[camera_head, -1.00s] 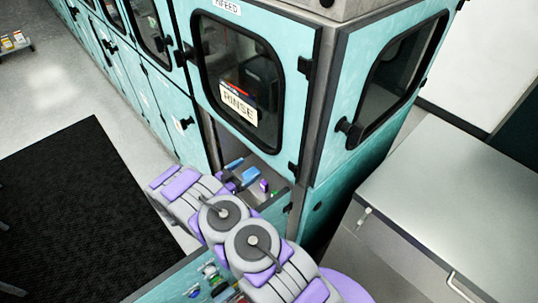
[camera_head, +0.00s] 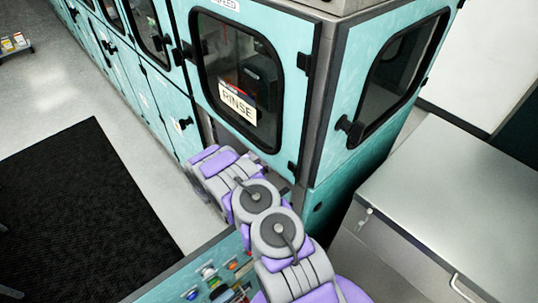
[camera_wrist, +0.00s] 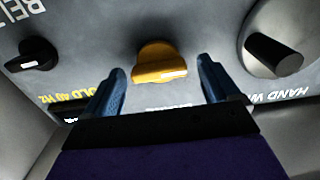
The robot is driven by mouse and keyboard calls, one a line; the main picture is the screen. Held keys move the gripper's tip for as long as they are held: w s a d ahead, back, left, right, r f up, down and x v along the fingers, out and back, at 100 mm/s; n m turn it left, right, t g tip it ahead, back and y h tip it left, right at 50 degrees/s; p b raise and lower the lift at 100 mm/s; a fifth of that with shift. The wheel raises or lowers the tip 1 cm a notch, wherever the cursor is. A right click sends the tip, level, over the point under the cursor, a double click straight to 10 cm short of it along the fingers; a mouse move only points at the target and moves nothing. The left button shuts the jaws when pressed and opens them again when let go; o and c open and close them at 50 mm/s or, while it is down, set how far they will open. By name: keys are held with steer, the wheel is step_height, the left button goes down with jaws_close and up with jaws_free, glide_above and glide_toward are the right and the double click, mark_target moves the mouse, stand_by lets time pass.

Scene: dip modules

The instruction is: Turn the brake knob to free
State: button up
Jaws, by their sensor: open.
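In the wrist view, a yellow knob (camera_wrist: 160,62) with a white pointer mark sits on a grey panel (camera_wrist: 190,22). Its pointer lies roughly level, toward the right of the picture. The printing below it is mostly hidden by my gripper, so I cannot read its name. My gripper (camera_wrist: 164,74) is open, with one blue finger on each side of the yellow knob and gaps between. I cannot tell how deep the fingertips are relative to it. In the head view, my arm hides the gripper and the knob.
A black knob (camera_wrist: 32,54) is left of the yellow one, near "HOLD 40 Hz" lettering. A large round hand wheel (camera_wrist: 272,42) with a black grip is close on the right. The teal cabinet (camera_head: 345,190) with a RINSE sign (camera_head: 238,104) stands beyond my arm.

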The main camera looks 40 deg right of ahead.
steer(key=c, duration=1.1)
steer(key=shift+o, duration=0.2)
steer(key=shift+a, duration=0.1)
steer(key=m+b, duration=0.3)
steer(key=m, duration=0.3)
steer(key=m+b, duration=0.3)
steer(key=m, duration=0.3)
steer(key=f+m+b, duration=0.1)
steer(key=m+b, duration=0.2)
steer(key=m, duration=0.2)
steer(key=shift+s+m, duration=0.35)
steer(key=shift+m, duration=0.05)
